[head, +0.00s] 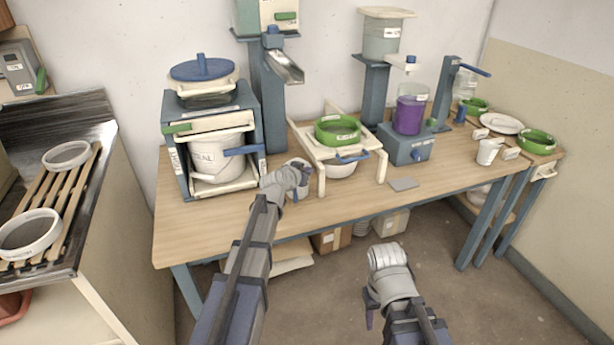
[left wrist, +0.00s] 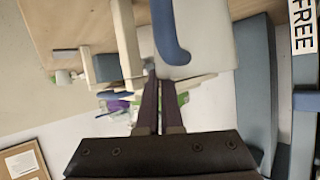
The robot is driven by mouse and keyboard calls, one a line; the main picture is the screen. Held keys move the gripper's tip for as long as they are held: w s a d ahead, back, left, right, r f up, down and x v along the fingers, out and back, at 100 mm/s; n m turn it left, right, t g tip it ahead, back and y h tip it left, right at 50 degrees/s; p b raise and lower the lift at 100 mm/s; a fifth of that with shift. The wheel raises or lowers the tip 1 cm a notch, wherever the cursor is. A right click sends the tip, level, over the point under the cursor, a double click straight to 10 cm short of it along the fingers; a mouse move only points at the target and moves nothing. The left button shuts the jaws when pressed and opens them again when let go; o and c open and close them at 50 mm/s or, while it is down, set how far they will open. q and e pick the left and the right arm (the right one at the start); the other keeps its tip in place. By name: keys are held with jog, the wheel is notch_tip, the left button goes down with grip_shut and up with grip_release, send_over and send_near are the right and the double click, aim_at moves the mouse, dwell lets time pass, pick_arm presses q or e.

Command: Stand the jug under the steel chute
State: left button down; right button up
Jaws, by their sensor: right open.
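The jug (head: 302,190) is a pale vessel near the bench's front edge, largely hidden behind my left gripper (head: 296,178). In the left wrist view its white side (left wrist: 210,40) and curved blue handle (left wrist: 171,35) fill the top middle. My left gripper (left wrist: 154,72) has its fingers close together at the jug, beside the handle; the exact contact is hard to see. The steel chute (head: 285,67) slopes down from a blue column, above and behind the jug. My right gripper (head: 385,255) is open, low in front of the bench, its fingers mostly hidden.
A blue press (head: 255,115) with a white bucket (head: 215,155) stands left of the jug. A cream stand (head: 321,170) with a green sieve (head: 338,130) is close on the right. A blue mixer (head: 407,148) is farther right. Bare wood (head: 350,205) runs along the front.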

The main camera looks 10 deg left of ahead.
pick_arm(q)
jog(key=shift+r, duration=0.1)
jog(key=c, duration=1.1)
grip_release()
jog(key=shift+s+r, duration=0.15)
jog(key=shift+r, duration=0.05)
jog(key=p+v, duration=0.5)
jog(key=v, duration=0.6)
jog(key=shift+s, duration=0.35)
